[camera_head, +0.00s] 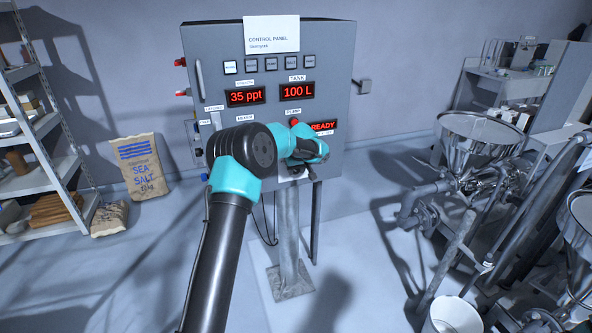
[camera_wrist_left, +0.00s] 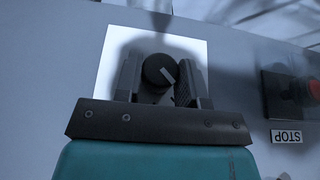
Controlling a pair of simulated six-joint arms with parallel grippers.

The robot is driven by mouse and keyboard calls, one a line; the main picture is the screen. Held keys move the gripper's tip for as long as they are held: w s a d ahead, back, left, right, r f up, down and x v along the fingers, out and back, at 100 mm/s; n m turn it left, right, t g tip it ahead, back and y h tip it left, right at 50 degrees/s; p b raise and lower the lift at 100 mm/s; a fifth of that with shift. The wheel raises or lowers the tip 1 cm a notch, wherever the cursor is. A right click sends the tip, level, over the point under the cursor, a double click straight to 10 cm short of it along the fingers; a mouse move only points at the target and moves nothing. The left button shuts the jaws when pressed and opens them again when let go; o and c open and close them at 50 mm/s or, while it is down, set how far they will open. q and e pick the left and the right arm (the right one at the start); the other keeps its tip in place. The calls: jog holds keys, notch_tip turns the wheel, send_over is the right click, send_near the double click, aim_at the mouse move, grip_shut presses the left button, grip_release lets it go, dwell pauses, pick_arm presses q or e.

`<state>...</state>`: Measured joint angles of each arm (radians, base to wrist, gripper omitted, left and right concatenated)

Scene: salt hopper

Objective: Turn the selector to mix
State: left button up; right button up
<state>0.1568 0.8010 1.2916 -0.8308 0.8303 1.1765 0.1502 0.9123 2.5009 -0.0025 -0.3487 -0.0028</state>
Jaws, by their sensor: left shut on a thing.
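The selector, a round dark knob (camera_wrist_left: 160,70) with a white pointer line, sits on a white plate (camera_wrist_left: 195,47) in the left wrist view. Its pointer slants down and to the right in that view. My left gripper (camera_wrist_left: 160,84) has one finger on each side of the knob and is shut on it. In the head view my left gripper (camera_head: 303,162) is at the lower front of the grey control panel (camera_head: 215,70), and the arm hides the knob there. The selector's position labels cannot be read. My right gripper is not in view.
The panel displays (camera_head: 297,92) read 35 ppt, 100 L and READY. A red button (camera_wrist_left: 314,88) with an upside-down STOP label (camera_wrist_left: 287,136) is to the knob's right in the wrist view. Steel hoppers (camera_head: 478,135) stand at right; shelves (camera_head: 30,130) and a salt sack (camera_head: 140,168) at left.

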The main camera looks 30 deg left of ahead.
pick_arm(q)
jog(key=shift+c, duration=1.4)
jog(key=shift+d+y, duration=0.1)
jog(key=shift+y, duration=0.2)
jog(key=g+y, duration=0.2)
jog(key=shift+w+d+f+m+g, duration=0.1)
jog(key=shift+w+m+g, duration=0.1)
jog(key=shift+m+g, duration=0.2)
jog(key=m+g+y, duration=0.1)
jog(key=g+y, duration=0.2)
jog(key=shift+w, duration=0.1)
jog(key=o, duration=0.9)
